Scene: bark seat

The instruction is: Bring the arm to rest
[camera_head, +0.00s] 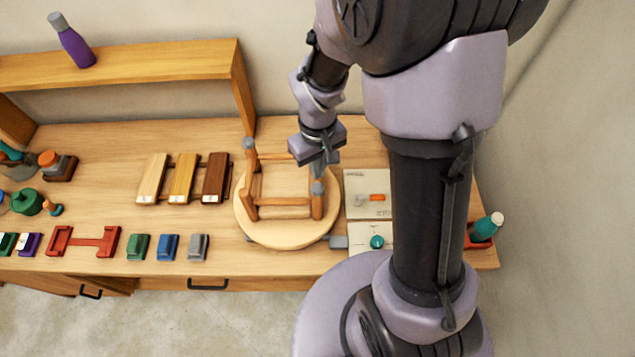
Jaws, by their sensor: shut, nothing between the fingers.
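My gripper (318,168) points down over the back right of a round wooden disc (285,238) on the workbench. It is shut with nothing between its fingers. My arm reaches up from the right and bends over the bench. On the disc stands a small wooden frame (283,201) of upright posts and rails. Grey caps sit at its back left and front right posts. The gripper tips are close to the front right post; I cannot tell if they touch it. My arm hides part of the bench's right side.
Three wood samples (182,179) lie left of the disc. Green, blue and grey blocks (168,247) and a red holder (83,241) line the front. A raised shelf (150,60) holds a purple bottle (72,41).

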